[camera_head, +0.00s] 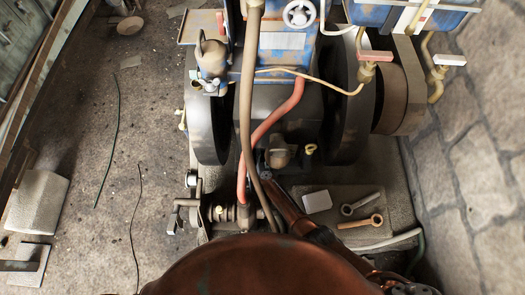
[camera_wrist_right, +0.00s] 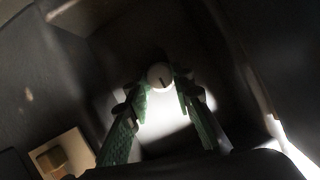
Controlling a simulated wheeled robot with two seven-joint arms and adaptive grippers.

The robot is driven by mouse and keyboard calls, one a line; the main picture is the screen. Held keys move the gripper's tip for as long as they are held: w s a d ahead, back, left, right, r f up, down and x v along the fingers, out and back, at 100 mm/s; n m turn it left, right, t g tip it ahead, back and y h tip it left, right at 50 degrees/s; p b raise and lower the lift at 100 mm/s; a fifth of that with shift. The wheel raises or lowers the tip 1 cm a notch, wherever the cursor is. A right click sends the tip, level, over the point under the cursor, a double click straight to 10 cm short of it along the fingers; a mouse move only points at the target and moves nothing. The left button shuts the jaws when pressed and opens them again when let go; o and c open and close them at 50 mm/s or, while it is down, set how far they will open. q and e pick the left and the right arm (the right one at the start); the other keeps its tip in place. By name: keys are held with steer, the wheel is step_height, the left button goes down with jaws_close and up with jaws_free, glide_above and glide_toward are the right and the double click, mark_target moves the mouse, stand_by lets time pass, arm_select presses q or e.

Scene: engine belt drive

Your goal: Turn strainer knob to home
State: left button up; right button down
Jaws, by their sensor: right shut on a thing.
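In the right wrist view, a small round pale knob (camera_wrist_right: 160,75) with a dark line across its face shows ahead in a dim space. I take it for the strainer knob. My right gripper (camera_wrist_right: 161,90) has its two green-padded fingers on either side of the knob, closed on it. A bright patch of light falls on the surface around the fingertips. The exact contact is hard to see in the shadow. The knob cannot be picked out in the head view, and neither gripper can be made out there.
A brown dome (camera_head: 262,266) fills the bottom. The floor (camera_head: 95,110) at left is mostly clear.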

steer(key=c, duration=1.7)
jaws_free()
steer(key=v, duration=1.2)
steer(key=shift+f, duration=0.1)
